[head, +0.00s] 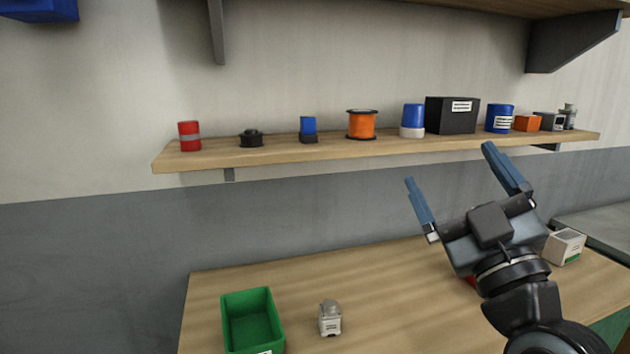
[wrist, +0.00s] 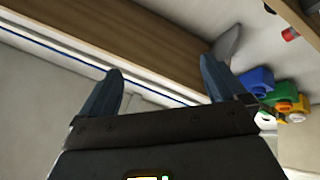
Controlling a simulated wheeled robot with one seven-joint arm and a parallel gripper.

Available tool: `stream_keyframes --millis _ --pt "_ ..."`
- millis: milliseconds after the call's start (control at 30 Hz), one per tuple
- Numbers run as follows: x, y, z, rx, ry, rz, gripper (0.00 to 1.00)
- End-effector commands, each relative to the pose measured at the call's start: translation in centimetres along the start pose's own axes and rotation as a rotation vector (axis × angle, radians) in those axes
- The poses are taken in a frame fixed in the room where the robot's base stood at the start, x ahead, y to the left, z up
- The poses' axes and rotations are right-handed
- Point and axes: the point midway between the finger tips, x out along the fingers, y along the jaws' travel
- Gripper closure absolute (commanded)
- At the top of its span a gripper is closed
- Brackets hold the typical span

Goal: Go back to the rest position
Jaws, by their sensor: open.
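My gripper (head: 447,177) is at the right of the head view, raised above the wooden table and in front of the wall shelf. Its two blue fingers are spread wide and point up. Nothing is between them. In the wrist view, the gripper (wrist: 163,82) also shows open and empty, with the underside of a wooden board beyond it. An orange spool (head: 361,124) stands on the shelf, left of the gripper and apart from it.
The shelf (head: 215,158) holds several small items, including a red can (head: 189,136) and a black box (head: 452,115). On the table (head: 390,300) are a green bin (head: 250,318), a grey bottle (head: 330,318) and a white box (head: 565,246). A red thing is mostly hidden behind my arm.

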Motion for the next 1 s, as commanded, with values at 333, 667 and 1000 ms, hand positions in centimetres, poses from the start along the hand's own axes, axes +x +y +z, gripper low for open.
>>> stream_keyframes --millis 333,667,1000 --pt "-13.3 -4.8 5.0 0.246 -0.243 0.042 0.02" --pt "-26.6 -7.3 6.0 0.395 -0.460 0.059 0.02" --pt "-39.4 -7.2 3.7 0.483 -0.665 0.035 0.02"
